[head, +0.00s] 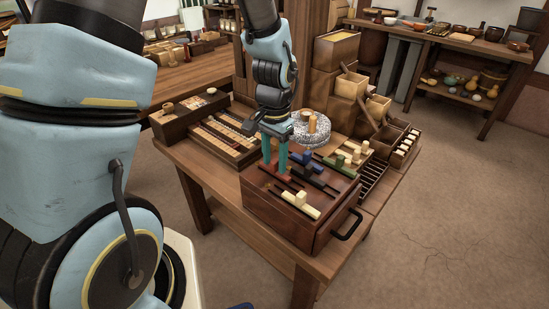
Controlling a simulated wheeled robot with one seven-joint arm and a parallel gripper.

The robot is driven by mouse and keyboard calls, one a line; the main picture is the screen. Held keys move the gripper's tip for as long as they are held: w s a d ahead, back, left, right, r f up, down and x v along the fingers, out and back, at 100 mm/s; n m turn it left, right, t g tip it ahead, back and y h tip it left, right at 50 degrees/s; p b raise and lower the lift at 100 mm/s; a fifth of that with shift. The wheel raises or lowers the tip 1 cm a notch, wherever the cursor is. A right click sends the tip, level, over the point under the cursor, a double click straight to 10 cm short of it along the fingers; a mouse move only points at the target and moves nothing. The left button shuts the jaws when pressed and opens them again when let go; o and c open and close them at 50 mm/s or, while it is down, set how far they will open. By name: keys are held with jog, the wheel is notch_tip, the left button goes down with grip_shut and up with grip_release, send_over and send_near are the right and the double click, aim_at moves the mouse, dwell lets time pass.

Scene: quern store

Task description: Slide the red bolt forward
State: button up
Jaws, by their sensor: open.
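A dark wooden box (275,212) with bolts lying in slots on its top stands at the table's front. The red bolt (277,175) is a dark red bar on the left part of this top, lying flat. My gripper (275,165) hangs down over it. Its two teal fingers are open and apart, with their tips at or just above the red bolt. The fingers hide part of the bolt, and I cannot tell whether they touch it.
Near the red bolt lie a cream bolt (302,202), dark blue bolts and a green one (340,159). A slotted tray (224,139) lies left, and wooden boxes stack behind. The floor (450,215) at right is clear.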

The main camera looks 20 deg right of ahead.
jog(key=shift+c, duration=0.2)
grip_shut()
dwell(1.1)
